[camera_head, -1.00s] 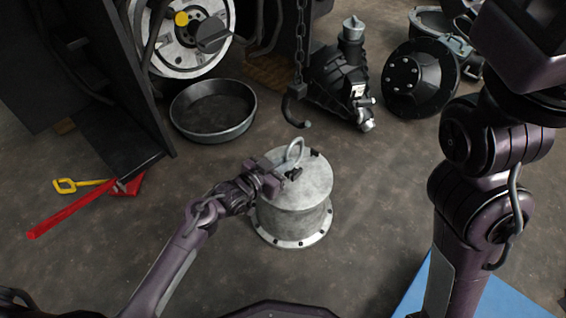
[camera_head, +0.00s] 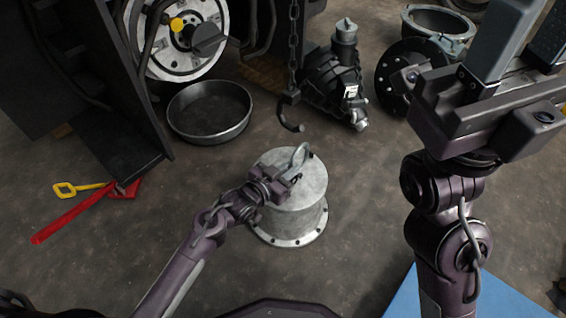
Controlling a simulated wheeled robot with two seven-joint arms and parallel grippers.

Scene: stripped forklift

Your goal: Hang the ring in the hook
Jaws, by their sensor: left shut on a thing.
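The metal ring (camera_head: 302,154) stands up at the top of a grey cylinder (camera_head: 295,215) with a bolted flange. My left gripper (camera_head: 291,175) is shut on the ring's lower part, over the cylinder's lid. I cannot tell whether the ring touches the lid. The dark hook (camera_head: 290,115) hangs on a chain (camera_head: 293,45) just behind and above the ring, apart from it. The hook's tip points right and is empty. My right gripper (camera_head: 525,45) is raised at the upper right, its two fingers apart, with nothing seen between them; its tips are partly cut off.
A round dark pan (camera_head: 210,135) lies left of the hook. Black machine parts (camera_head: 335,85) stand behind and to the right of the hook. A red bar (camera_head: 75,212) and a yellow handle (camera_head: 65,188) lie at left. Floor around the cylinder is mostly clear.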

